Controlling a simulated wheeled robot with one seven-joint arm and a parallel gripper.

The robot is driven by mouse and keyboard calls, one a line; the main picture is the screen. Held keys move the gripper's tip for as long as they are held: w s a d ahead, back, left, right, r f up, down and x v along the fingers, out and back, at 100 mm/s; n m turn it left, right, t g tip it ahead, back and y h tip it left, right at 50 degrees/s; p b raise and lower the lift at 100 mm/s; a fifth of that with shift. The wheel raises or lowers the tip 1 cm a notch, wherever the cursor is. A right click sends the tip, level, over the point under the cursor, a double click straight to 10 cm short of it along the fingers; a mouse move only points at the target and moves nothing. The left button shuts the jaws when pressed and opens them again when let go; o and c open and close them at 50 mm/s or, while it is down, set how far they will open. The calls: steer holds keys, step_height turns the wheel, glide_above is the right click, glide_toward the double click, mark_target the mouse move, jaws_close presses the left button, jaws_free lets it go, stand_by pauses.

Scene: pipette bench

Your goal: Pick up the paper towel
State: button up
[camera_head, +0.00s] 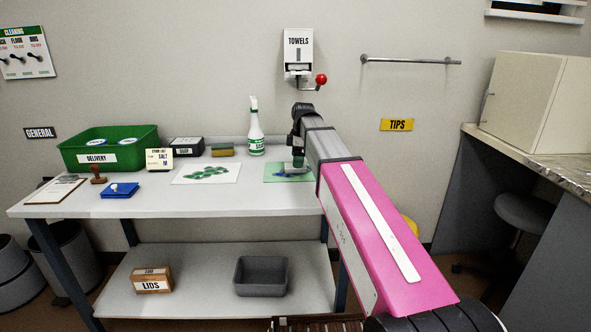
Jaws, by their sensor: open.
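A white towel dispenser (298,50) marked TOWELS hangs on the wall above the bench, with a red-knobbed lever (321,79) at its lower right. A pale strip, perhaps a paper towel (298,73), shows at its dark slot; I cannot be sure. No loose paper towel is clearly seen on the bench. My gripper (291,172) points down, open, low over a green sheet (272,178) at the bench's right end, below the dispenser. Small blue marks or a blue object show beneath it. My arm hides part of the sheet; contact cannot be told.
The bench (160,204) also holds a spray bottle (256,135), a white sheet with green patches (206,173), a sponge (222,150), a green DELIVERY bin (98,157) and a blue item (120,190). Bare bench lies along the front. A grey bin (261,276) stands below.

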steer(key=shift+a+f, duration=0.15)
steer(key=shift+f, duration=0.7)
steer(key=shift+a+f, duration=0.15)
steer(key=shift+f, duration=0.65)
steer(key=c, duration=1.1)
steer(key=shift+r, duration=0.55)
steer(key=r, duration=0.2)
steer(key=a+r, duration=0.1)
steer(key=r, duration=0.1)
steer(key=shift+s, duration=0.35)
steer(key=s+a+r, duration=0.1)
steer(key=a+r, duration=0.1)
steer(key=a, duration=0.1)
steer(key=s+a+r, duration=0.2)
steer(key=a, duration=0.1)
steer(key=s+a+r, duration=0.2)
steer(key=a, duration=0.1)
steer(key=shift+s, duration=0.15)
steer(key=shift+o, duration=0.5)
